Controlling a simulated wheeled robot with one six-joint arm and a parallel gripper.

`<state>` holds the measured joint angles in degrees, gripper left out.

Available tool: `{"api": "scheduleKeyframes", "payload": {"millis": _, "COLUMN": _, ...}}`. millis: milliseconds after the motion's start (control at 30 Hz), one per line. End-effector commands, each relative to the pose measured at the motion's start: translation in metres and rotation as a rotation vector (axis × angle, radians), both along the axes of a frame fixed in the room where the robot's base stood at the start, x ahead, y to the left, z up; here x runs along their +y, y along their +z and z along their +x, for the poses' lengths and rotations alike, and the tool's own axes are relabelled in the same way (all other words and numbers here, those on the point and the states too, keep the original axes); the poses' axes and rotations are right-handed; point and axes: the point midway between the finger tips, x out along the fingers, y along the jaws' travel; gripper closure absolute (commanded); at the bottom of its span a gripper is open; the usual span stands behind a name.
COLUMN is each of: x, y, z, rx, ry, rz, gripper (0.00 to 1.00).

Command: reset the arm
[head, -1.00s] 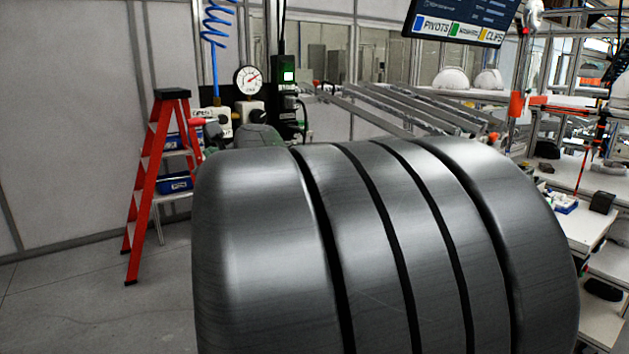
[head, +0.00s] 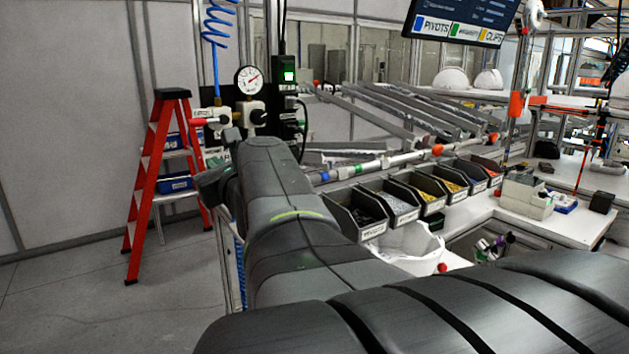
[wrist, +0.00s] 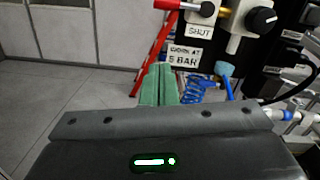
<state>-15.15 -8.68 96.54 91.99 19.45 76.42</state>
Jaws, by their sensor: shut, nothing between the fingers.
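My gripper (wrist: 160,70) shows in the wrist view as two green fingers side by side, closed together and empty. They point away from the wrist toward the foot of the red stepladder and a coil of blue hose (wrist: 203,90). No object touches the fingers there. In the head view my arm runs from the bottom up and left toward the air panel, and its far end is a dark shape left of the forearm.
A red stepladder (head: 150,180) stands left. An air panel with a gauge (head: 248,80) and valve is behind my arm. Floor at left is clear.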

Motion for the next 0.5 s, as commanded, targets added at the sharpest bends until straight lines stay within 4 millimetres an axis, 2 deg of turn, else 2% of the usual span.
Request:
{"api": "scheduleKeyframes", "payload": {"millis": 333, "x": 0.032, "y": 0.002, "z": 0.047, "rx": 0.002, "ry": 0.001, "rz": 0.000, "gripper": 1.00}}
{"api": "scheduleKeyframes", "payload": {"millis": 500, "x": 0.026, "y": 0.003, "z": 0.053, "rx": -0.092, "ry": -0.002, "rz": -0.135, "gripper": 1.00}}
